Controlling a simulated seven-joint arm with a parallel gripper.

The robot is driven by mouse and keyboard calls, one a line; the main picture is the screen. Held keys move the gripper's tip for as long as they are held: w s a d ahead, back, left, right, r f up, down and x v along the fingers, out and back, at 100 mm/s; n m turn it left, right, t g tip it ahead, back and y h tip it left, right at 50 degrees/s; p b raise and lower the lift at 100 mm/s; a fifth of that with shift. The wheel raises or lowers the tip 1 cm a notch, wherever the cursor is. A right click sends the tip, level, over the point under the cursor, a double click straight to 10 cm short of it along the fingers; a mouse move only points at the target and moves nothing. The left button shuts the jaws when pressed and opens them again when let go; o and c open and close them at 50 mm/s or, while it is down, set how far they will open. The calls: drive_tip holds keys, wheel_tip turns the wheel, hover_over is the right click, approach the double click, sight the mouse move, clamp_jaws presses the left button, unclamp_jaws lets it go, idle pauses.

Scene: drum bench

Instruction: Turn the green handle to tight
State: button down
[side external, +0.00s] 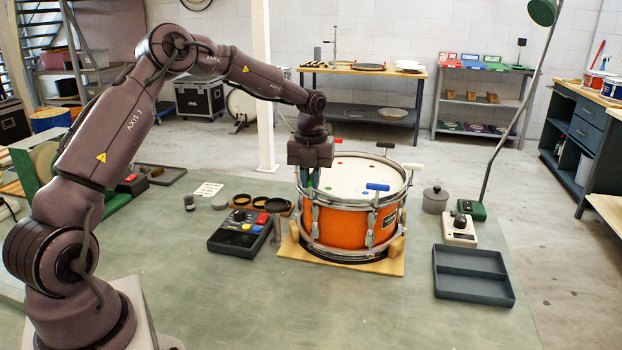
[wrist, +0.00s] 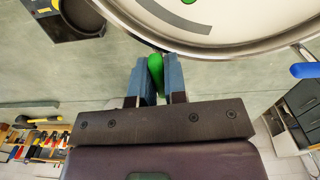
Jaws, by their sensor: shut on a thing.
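The orange drum (side external: 345,228) stands on a wooden base with its white head up. T-shaped handles in several colours sit around its rim. The green handle (wrist: 155,72) is at the drum's rim in the wrist view, between the two blue-grey fingers of my gripper (wrist: 156,80). My gripper is shut on it. In the side view my gripper (side external: 311,182) points down at the drum's left edge and mostly hides the green handle. A green dot (wrist: 189,2) and a dark grey curved mark (wrist: 175,16) lie on the head.
The blue handle (side external: 377,187), white handle (side external: 413,166), black handle (side external: 386,145) and red handle (side external: 337,140) stand on the rim. A dark control box (side external: 240,232) sits left of the drum. A grey tray (side external: 473,290) lies right. The front bench is clear.

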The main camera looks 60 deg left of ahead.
sight(311, 176)
drive_tip(key=shift+r+m, duration=0.1)
drive_tip(key=shift+m, duration=0.4)
drive_tip(key=c, duration=1.2)
unclamp_jaws()
drive_tip(key=shift+o, duration=0.2)
wheel_tip(311, 176, up, 13)
